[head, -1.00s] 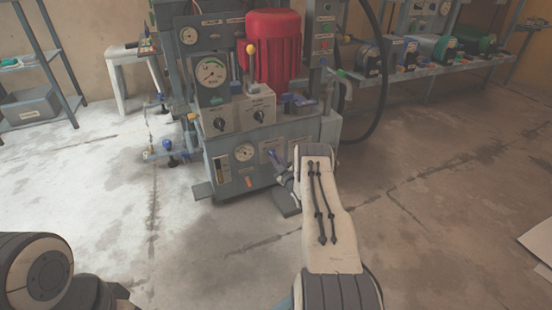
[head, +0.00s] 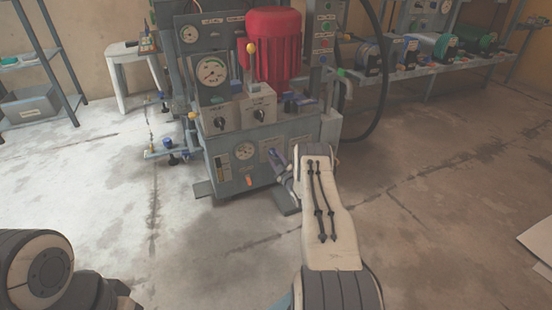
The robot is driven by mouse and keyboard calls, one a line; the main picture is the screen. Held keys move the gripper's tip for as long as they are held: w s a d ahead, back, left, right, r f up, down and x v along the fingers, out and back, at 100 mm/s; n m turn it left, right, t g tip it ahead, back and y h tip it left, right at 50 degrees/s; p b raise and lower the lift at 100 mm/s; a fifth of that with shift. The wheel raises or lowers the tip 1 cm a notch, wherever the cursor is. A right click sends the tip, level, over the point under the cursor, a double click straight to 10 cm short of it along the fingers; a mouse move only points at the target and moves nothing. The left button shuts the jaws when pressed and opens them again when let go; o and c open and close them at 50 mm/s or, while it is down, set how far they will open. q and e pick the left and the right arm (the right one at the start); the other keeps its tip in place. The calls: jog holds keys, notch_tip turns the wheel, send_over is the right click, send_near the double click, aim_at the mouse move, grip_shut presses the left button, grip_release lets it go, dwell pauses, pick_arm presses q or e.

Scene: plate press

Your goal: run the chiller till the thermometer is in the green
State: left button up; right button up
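A grey press machine (head: 230,140) with a red ribbed motor (head: 273,50) stands ahead. Its lower front panel carries a small round dial (head: 245,151), a narrow upright gauge strip (head: 224,165) and a small orange-red control (head: 249,181). I cannot tell which of these belongs to the chiller, and the readings are too small to make out. My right gripper (head: 281,166) is in front of the lower panel's right part, partly hidden by my forearm. Its opening and any contact are unclear. My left arm shows at bottom left, but its gripper is out of view.
Above are a large dial (head: 212,72), a yellow-knobbed lever (head: 251,49) and a box with two dark rotary knobs (head: 260,115). A button panel (head: 323,40) is at upper right. Shelves (head: 35,65) stand left. The concrete floor in front is clear.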

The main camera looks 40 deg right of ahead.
jog(key=shift+s, duration=0.1)
jog(key=shift+s+r+p, duration=0.15)
jog(key=shift+s+p, duration=0.15)
jog(key=shift+p, duration=0.15)
jog(key=p+v, duration=0.5)
jog(key=v, duration=0.4)
jog(key=shift+s+a, duration=0.2)
jog(key=shift+s, duration=0.1)
